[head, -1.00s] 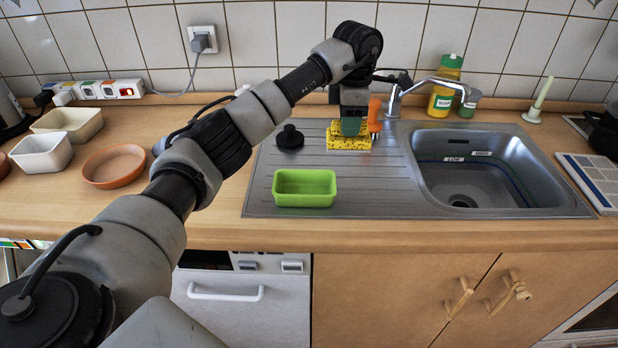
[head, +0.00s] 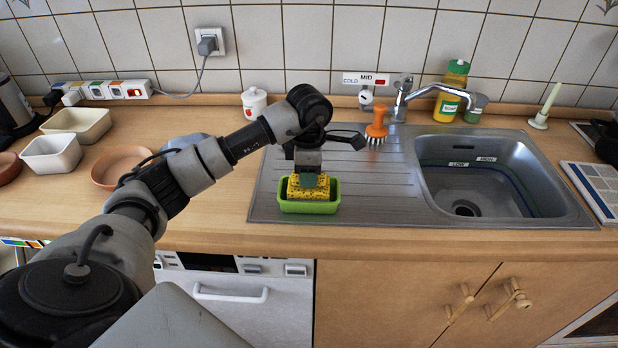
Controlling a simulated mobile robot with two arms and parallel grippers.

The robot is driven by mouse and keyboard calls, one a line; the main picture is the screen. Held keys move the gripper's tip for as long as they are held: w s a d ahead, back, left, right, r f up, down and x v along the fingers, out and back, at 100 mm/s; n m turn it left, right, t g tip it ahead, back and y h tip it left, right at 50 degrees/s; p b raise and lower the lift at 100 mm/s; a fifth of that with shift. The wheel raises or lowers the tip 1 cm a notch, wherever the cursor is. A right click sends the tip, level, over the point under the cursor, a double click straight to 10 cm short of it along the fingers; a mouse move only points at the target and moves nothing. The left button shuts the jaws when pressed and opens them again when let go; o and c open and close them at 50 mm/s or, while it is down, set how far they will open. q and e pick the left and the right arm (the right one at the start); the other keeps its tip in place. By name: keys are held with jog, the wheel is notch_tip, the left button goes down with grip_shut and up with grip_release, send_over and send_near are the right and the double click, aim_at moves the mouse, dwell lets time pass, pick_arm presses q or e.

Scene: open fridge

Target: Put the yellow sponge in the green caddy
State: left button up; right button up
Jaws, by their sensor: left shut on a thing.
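The green caddy (head: 309,207) stands at the left front of the steel drainboard. The yellow sponge (head: 308,191) with dark speckles is held upright at the caddy's opening, its lower part hidden behind the caddy's front wall. My left gripper (head: 308,180) points down from above and is shut on the sponge. I cannot tell whether the sponge touches the caddy's floor. My right gripper is not in view.
An orange brush (head: 377,122) stands on the drainboard behind, left of the tap (head: 420,92). The sink basin (head: 478,180) is to the right. White and cream bowls (head: 52,157) and a terracotta dish (head: 120,168) sit on the left counter. The drainboard's middle is clear.

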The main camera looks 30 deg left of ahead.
pick_arm(q)
notch_tip(320, 180, down, 3)
jog(key=shift+w+r, duration=0.1)
jog(key=shift+r, duration=0.05)
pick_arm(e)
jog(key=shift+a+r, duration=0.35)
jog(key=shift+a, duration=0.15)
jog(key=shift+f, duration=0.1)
pick_arm(q)
jog(key=o, duration=1)
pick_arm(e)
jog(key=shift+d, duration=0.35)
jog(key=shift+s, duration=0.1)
pick_arm(q)
notch_tip(320, 180, up, 12)
jog(key=shift+r+b, duration=0.1)
jog(key=shift+b, duration=0.65)
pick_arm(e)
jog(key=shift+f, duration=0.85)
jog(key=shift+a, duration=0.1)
